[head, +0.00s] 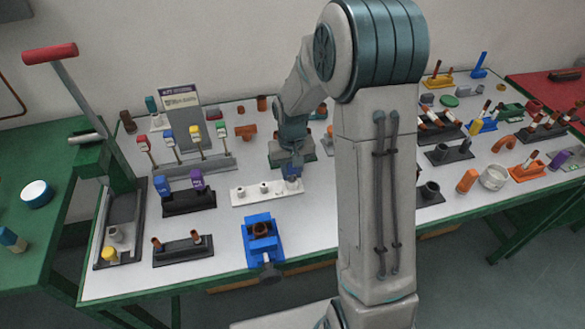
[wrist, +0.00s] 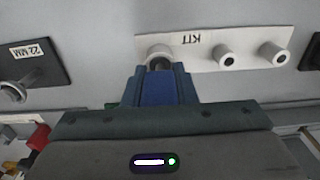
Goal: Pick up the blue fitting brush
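A blue-topped piece (head: 161,186) stands upright beside a purple-topped one (head: 197,181) in a dark holder (head: 188,203) at the left of the table. It looks like the blue fitting brush, but its bristles are not visible. My gripper (head: 291,167) points down at the right end of the white KIT strip (head: 262,197), well to the right of that holder. In the wrist view my gripper (wrist: 160,78) shows blue parts right by the strip's end socket (wrist: 160,58). I cannot tell whether these are only fingers or hold something blue, nor how wide they are apart.
A blue vise (head: 262,240) stands at the front edge. A rack of colour-topped tools (head: 190,160) is behind the holder. A dark plate marked 22 MM (wrist: 25,62) lies beside the strip. My arm hides the table's middle right.

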